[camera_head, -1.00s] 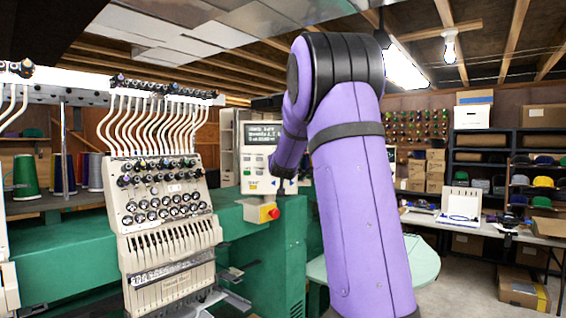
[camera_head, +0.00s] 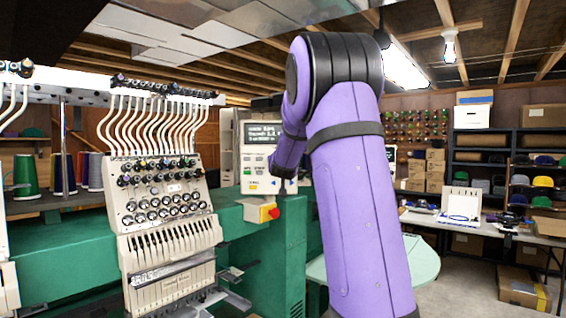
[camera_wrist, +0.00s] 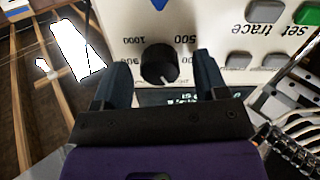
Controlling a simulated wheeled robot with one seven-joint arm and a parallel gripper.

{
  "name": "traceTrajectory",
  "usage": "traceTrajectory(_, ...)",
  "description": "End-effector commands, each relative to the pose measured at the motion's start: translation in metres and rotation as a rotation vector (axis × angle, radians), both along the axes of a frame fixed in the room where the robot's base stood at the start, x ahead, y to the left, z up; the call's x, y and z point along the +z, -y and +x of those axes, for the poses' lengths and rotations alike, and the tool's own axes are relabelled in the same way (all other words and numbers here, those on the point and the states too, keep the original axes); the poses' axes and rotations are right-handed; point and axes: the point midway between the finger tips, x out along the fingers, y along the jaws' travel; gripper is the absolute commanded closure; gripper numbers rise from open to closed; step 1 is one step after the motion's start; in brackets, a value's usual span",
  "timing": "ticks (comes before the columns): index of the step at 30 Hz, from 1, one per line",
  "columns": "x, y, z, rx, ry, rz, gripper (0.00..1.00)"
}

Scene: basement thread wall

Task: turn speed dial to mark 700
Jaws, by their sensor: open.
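The speed dial (camera_wrist: 158,65) is a round black knob on the white control panel (camera_wrist: 185,22), seen upside down in the wrist view. Printed numbers around it include 1000 and 500; one at its left is partly covered by a finger. My gripper (camera_wrist: 161,58) is open, one dark finger on each side of the knob. I cannot tell whether the fingers touch it. In the head view the panel (camera_head: 247,156) stands behind my wrist, and my gripper (camera_head: 283,186) is at its lower right; the dial is hidden.
A lit display (camera_wrist: 180,98) shows partly behind my gripper. Grey and green buttons sit beside the dial. The embroidery head (camera_head: 160,200) stands at left. A table (camera_head: 480,230) is at right.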

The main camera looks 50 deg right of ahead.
Motion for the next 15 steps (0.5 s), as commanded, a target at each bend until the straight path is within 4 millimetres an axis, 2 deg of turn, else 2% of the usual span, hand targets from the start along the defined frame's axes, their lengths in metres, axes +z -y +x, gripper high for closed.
traceTrajectory(8, 0.001, -0.009, -0.008, 0.001, 0.003, 0.0, 0.34)
traceTrajectory(15, 0.001, -0.038, -0.037, 0.001, 0.003, 0.001, 0.34)
